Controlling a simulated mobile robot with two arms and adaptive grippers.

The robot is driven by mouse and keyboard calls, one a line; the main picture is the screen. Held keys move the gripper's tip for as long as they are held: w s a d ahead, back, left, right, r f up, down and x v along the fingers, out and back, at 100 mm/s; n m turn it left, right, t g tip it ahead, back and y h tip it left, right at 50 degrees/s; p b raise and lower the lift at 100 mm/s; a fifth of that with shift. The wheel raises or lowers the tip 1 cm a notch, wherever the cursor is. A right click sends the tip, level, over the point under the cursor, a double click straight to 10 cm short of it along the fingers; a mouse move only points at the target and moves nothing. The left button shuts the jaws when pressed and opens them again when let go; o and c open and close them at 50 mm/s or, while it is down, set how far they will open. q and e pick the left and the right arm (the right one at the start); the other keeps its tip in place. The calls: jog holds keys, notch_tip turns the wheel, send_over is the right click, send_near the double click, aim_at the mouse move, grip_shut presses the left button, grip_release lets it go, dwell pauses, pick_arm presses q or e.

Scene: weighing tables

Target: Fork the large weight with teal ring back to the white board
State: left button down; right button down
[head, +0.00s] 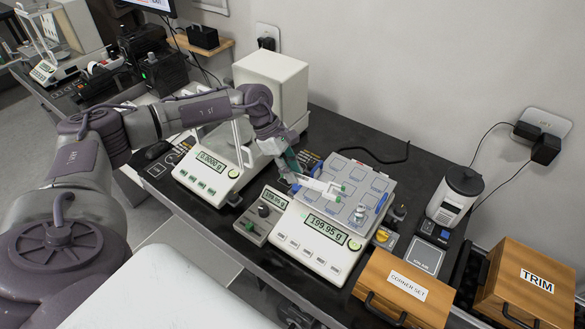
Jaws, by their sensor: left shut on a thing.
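My left gripper (291,165) reaches in over the front balance and is shut on a white fork-like tool (318,186). The tool lies low over the balance's grey pan (371,183), which is marked with squares. Small green bits (338,198) show by the tool's end; I cannot tell whether they belong to a weight. A small silver weight (360,214) stands near the pan's front edge, apart from the tool; no teal ring is clear on it. The front balance (306,241) reads about 199.95 g. My right gripper is not in view.
A second balance (211,165) with a white housing stands to the left. A small control box (264,213) sits beside the front balance.

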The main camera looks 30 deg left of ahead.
aim_at(313, 181)
pick_arm(q)
jog(key=x, duration=0.2)
jog(key=b+x, duration=0.1)
jog(key=shift+a+f, duration=0.15)
jog(key=shift+f, duration=0.3)
jog(key=shift+w+d, duration=0.1)
jog(key=shift+d, duration=0.6)
jog(key=shift+w+d, duration=0.15)
jog(key=shift+d, duration=0.5)
jog(key=shift+a+f+b, duration=0.1)
jog(key=shift+b, duration=0.45)
jog(key=shift+w+d+b, duration=0.1)
jog(key=shift+d+b, duration=0.3)
jog(key=shift+d, duration=0.15)
dwell(0.3)
jog(key=shift+w+d+b, duration=0.15)
jog(key=shift+d+b, duration=0.45)
jog(key=shift+d, duration=0.55)
dwell(1.7)
jog(key=shift+f+h+b, duration=0.1)
jog(key=shift+h+b, duration=0.3)
jog(key=shift+b, duration=0.3)
dwell(1.0)
